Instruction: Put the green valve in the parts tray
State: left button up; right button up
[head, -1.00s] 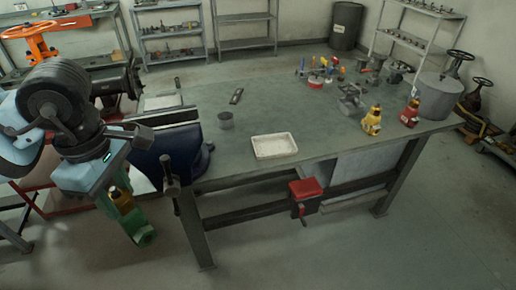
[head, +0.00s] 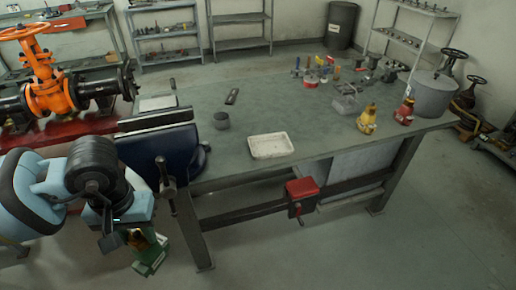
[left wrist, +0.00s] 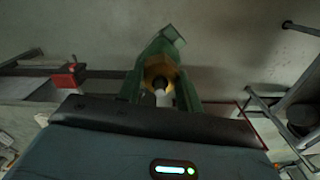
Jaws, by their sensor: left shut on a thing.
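My left gripper (head: 140,240) hangs low beside the near left corner of the workbench, below the level of its top. It is shut on the green valve (head: 150,262), whose green body hangs below the wrist, off the bench. In the left wrist view the valve (left wrist: 163,43) shows beyond the palm, with a brass-coloured round part between the fingers. The exact finger contact is hard to make out. The parts tray (head: 270,155) is a shallow whitish rectangular tray near the bench's front edge, right of the gripper, and looks empty. My right gripper is not in view.
A dark blue vise (head: 155,155) stands at the bench's left end, between gripper and tray. Yellow (head: 367,120) and red (head: 404,113) bottles stand at the right. A large orange valve (head: 48,90) is behind my arm.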

aim_at(270, 147)
jog(key=z, duration=2)
jog(key=i+j, duration=0.1)
jog(key=j, duration=0.3)
jog(key=i+j, duration=0.1)
jog(key=j, duration=0.35)
jog(key=i+j, duration=0.1)
jog(key=j, duration=0.3)
jog(key=i+j, duration=0.1)
jog(key=j, duration=0.35)
